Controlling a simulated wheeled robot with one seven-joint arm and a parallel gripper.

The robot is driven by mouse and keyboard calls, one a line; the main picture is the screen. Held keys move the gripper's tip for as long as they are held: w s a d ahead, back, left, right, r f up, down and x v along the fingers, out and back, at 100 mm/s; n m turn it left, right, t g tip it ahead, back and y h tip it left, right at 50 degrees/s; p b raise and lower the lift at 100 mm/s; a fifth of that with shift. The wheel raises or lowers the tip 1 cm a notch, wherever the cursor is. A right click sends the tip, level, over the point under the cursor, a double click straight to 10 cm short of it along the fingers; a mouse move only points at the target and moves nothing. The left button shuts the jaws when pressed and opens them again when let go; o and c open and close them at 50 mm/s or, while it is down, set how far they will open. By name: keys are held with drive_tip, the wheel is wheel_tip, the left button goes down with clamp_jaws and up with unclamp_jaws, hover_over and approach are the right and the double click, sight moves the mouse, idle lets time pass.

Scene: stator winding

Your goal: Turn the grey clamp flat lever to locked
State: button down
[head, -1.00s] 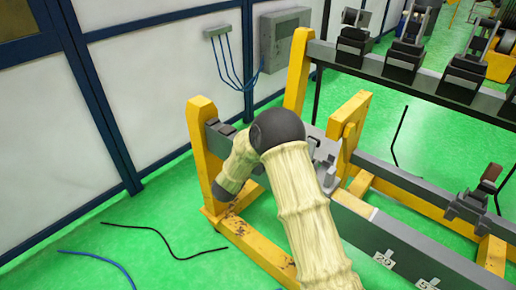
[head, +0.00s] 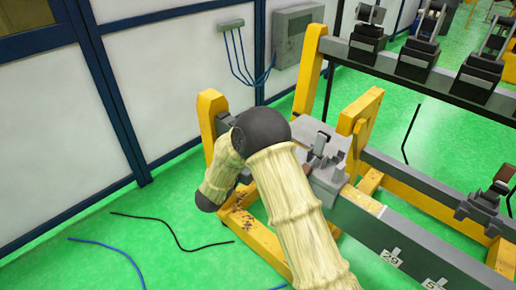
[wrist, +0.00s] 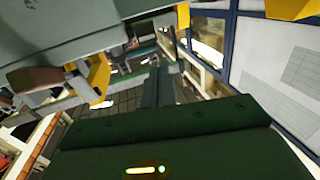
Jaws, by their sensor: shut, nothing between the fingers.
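In the head view, a grey clamp-like block (head: 326,178) sits on the beam beside the yellow upright, just right of my arm's black joint. My arm covers part of this area, and I cannot tell the lever's exact angle. My gripper is hidden behind the arm in the head view. In the wrist view its narrow grey fingers (wrist: 160,80) are together and empty beyond the dark green housing. A large grey surface (wrist: 60,35) fills the upper left there, close to the fingers; I cannot tell whether they touch.
A yellow upright (head: 360,112) stands right of the grey block. A dark rail (head: 430,82) with several black toggle clamps runs across the back right. Another clamp (head: 484,203) sits on the lower beam.

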drive_tip(key=s+a, duration=0.1)
drive_tip(key=a, duration=0.1)
drive_tip(key=s+a, duration=0.2)
drive_tip(key=shift+s+a, duration=0.15)
drive_tip(key=w+d+r+n+y, duration=0.2)
drive_tip(key=w+y, duration=0.1)
drive_tip(key=y, duration=0.3)
drive_tip(key=s+d+f+n+g+y, duration=0.15)
drive_tip(key=s+d+g, duration=0.3)
drive_tip(key=s, duration=0.45)
drive_tip(key=s+d+n+g+y, duration=0.1)
drive_tip(key=s+d+n+g, duration=0.1)
drive_tip(key=s+d+g, duration=0.5)
drive_tip(key=s+d+n+g+y, duration=0.15)
drive_tip(key=s+d, duration=0.25)
drive_tip(key=s, duration=0.6)
wheel_tip(320, 180, up, 14)
drive_tip(key=p, duration=1.3)
drive_tip(key=shift+s+f+t+p, duration=0.2)
drive_tip(key=shift+s+t+p, duration=0.1)
drive_tip(key=shift+s+p, duration=0.1)
